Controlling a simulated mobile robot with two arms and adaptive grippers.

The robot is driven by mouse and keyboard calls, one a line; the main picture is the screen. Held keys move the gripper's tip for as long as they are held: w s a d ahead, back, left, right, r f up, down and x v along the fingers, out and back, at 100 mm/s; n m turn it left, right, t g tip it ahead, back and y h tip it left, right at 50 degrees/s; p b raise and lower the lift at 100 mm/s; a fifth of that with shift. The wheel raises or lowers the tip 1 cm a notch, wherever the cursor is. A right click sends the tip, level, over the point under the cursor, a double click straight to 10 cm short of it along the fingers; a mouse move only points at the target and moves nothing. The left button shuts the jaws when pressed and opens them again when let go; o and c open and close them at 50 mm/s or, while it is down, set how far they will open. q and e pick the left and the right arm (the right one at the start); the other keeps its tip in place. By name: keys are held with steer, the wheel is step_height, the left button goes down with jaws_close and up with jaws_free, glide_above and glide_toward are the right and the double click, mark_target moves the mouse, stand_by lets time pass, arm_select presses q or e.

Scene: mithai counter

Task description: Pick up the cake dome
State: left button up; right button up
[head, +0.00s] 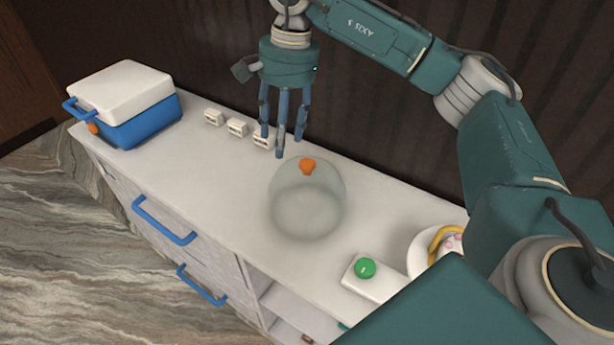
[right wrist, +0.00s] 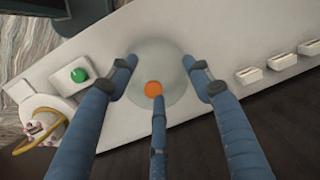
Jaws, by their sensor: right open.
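The cake dome (head: 306,205) is a clear, rounded cover with an orange knob (head: 307,166) on top, standing upright on the white counter in the head view. My right gripper (head: 281,140) is open above the counter, its blue fingers pointing down, just behind and above the dome. In the right wrist view the dome (right wrist: 172,65) lies beneath the spread fingers of the gripper (right wrist: 165,80). The orange knob (right wrist: 153,89) shows near the tip of the lower finger. I cannot tell whether that finger touches it; the other two fingers stand on either side. My left gripper is not in view.
A blue and white cooler box (head: 140,120) stands at the left end of the counter (head: 215,190). Small white card holders (head: 237,127) line the back edge. A white box with a green button (head: 366,268) and a plate with a yellow ring (head: 440,240) are at right.

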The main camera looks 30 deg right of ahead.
steer(key=d+r+h, duration=0.1)
steer(key=d+r, duration=0.1)
steer(key=d, duration=0.3)
steer(key=p, duration=0.1)
glide_above(307, 162)
steer(key=shift+h, duration=0.3)
steer(key=f, duration=0.4)
steer(key=shift+w+d+f, duration=0.1)
steer(key=shift+w+f, duration=0.1)
steer(key=shift+f, duration=0.15)
steer(key=f+p, duration=0.2)
steer(key=f, duration=0.1)
steer(key=f+p, duration=0.1)
steer(key=f, duration=0.1)
steer(key=shift+s+f, duration=0.2)
steer(key=shift+s, duration=0.1)
steer(key=shift+f, duration=0.25)
steer(key=shift+w+r, duration=0.1)
jaws_close()
